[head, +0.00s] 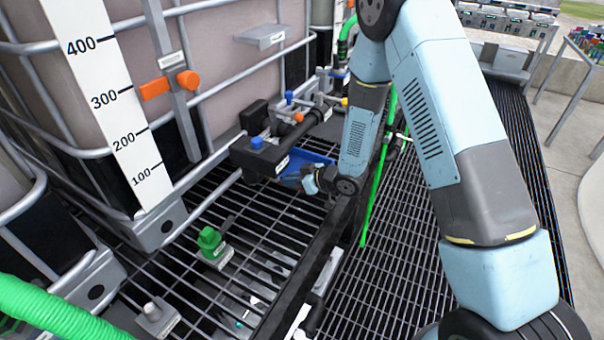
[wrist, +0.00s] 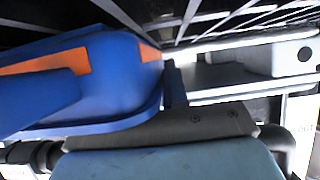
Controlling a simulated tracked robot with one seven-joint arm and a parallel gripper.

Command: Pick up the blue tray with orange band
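The blue tray (head: 301,162) shows in the head view as a small patch of blue below the pipe manifold, partly hidden by my arm. In the wrist view the blue tray (wrist: 112,75) fills the left side, very close, with orange band pieces (wrist: 45,61) on its wall. My gripper (head: 306,180) is at the near side of the tray in the head view, low over the grating. Its fingers are too small and covered there to judge their opening. No clear pair of fingertips shows in the wrist view, and I cannot tell whether the gripper touches the tray.
The black manifold with blue-capped valves (head: 257,142) stands just behind and left of the tray. A dark rail (head: 296,262) runs along the grating near my arm. A green valve (head: 211,240) stands on the grating at left. A green pole (head: 379,180) rises to the right.

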